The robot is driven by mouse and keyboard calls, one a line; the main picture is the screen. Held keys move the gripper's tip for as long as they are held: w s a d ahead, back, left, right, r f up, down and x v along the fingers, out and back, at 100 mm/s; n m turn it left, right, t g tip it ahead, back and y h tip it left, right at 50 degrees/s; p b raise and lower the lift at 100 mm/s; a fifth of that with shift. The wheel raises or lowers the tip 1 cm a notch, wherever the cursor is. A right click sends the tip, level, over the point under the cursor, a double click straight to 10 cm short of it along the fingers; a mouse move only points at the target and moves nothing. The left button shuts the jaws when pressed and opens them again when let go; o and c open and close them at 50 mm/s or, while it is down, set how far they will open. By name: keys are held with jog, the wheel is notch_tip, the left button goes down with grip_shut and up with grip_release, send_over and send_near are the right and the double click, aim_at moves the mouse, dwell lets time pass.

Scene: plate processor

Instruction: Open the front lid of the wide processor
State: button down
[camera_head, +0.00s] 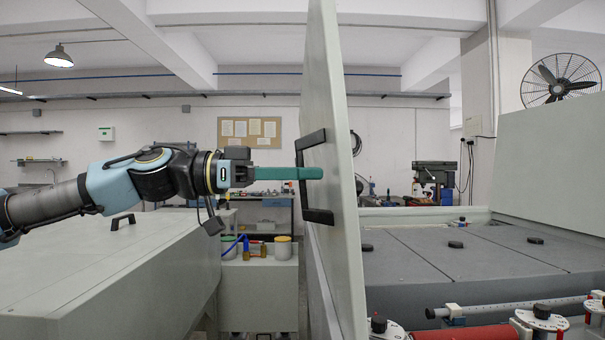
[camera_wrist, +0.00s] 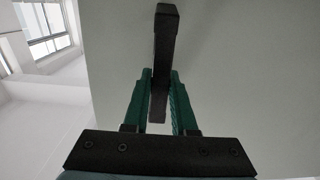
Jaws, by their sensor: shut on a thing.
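The front lid (camera_head: 345,150) of the wide processor is a pale grey panel. In the head view it stands up almost vertical, edge-on to the camera. A black bar handle (camera_head: 318,216) is fixed to its left face. My gripper (camera_head: 318,173) reaches in from the left with green fingers at the handle. In the wrist view my gripper (camera_wrist: 160,84) has one green finger on each side of the black handle (camera_wrist: 167,35), closed around it. The processor's body (camera_head: 480,285) lies to the right of the lid. The lid's lower edge is partly out of sight.
A second pale cabinet (camera_head: 110,265) with a small black handle stands at left. Dark flat covers (camera_head: 490,247) with small knobs, a red roller (camera_head: 470,334) and dials lie right of the lid. A raised pale panel (camera_head: 555,165) stands at far right. A small cabinet with jars (camera_head: 283,248) stands between.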

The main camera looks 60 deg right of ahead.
jog(key=shift+r, duration=0.1)
jog(key=shift+s+d+r, duration=0.15)
jog(key=shift+s, duration=0.15)
jog(key=s+d+t+y+p, duration=0.2)
jog(key=s+d+t+p, duration=0.1)
jog(key=s, duration=0.4)
jog(key=shift+d+r+p, duration=0.3)
jog(key=shift+d+p, duration=0.3)
jog(key=shift+d, duration=0.65)
jog(key=shift+s, duration=0.1)
jog(key=c, duration=0.7)
grip_release()
jog(key=shift+a, duration=0.15)
